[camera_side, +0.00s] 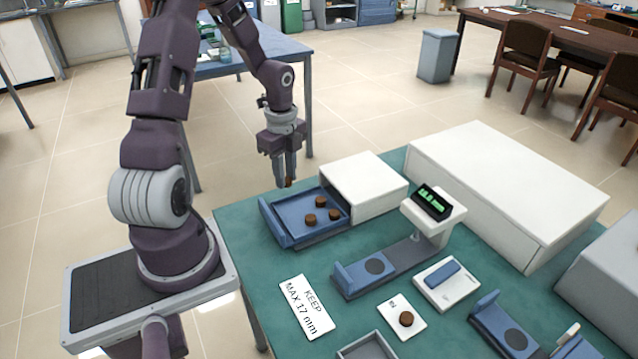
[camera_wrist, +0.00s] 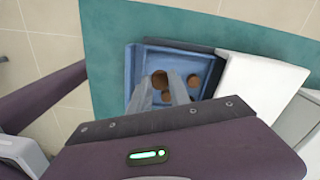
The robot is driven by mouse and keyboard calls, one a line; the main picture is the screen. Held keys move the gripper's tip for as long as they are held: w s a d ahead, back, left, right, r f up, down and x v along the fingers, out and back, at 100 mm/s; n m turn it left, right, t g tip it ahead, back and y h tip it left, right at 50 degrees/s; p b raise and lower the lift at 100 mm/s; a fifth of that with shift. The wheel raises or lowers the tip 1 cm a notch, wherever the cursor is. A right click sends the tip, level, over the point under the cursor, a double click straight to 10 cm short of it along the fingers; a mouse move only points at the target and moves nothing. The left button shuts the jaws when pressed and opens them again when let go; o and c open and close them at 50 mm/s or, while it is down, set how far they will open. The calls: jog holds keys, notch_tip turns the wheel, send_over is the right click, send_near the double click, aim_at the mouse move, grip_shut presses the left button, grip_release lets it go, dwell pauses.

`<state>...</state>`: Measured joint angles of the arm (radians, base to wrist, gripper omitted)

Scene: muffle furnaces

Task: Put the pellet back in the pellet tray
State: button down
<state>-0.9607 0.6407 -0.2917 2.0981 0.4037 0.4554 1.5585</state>
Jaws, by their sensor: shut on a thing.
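My gripper (camera_side: 286,175) points down over the back left part of the blue pellet tray (camera_side: 293,207). It is shut on a brown round pellet (camera_side: 288,183), held above the tray at the fingertips. In the wrist view the held pellet (camera_wrist: 159,78) shows between the tips of my gripper (camera_wrist: 158,82). Several brown pellets are in view; three of them lie in the tray: one towards the back (camera_side: 321,201), one at the right (camera_side: 334,214) and one nearer the front (camera_side: 310,220). The tray is pulled out from a white housing (camera_side: 358,180).
Right of the tray stand a blue gauge with a green display (camera_side: 432,200), a card with another pellet (camera_side: 406,318) and a white pad with a blue block (camera_side: 445,283). A "KEEP MAX 17 mm" sign (camera_side: 306,307) lies in front. A long white box (camera_side: 510,185) fills the back.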

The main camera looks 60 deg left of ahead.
send_over(286, 209)
jog(key=shift+w+a+f, duration=0.1)
jog(key=shift+f, duration=1.35)
jog(key=shift+w+f, duration=0.1)
jog(key=shift+f, duration=1.35)
jog(key=shift+f, duration=0.15)
jog(key=shift+f, duration=0.85)
jog(key=c, duration=1.1)
grip_release()
jog(key=shift+c, duration=0.2)
jog(key=shift+o, duration=1)
jog(key=shift+s, duration=0.1)
jog(key=shift+c, duration=0.3)
jog(key=shift+o, duration=0.3)
jog(key=shift+r, duration=4.05)
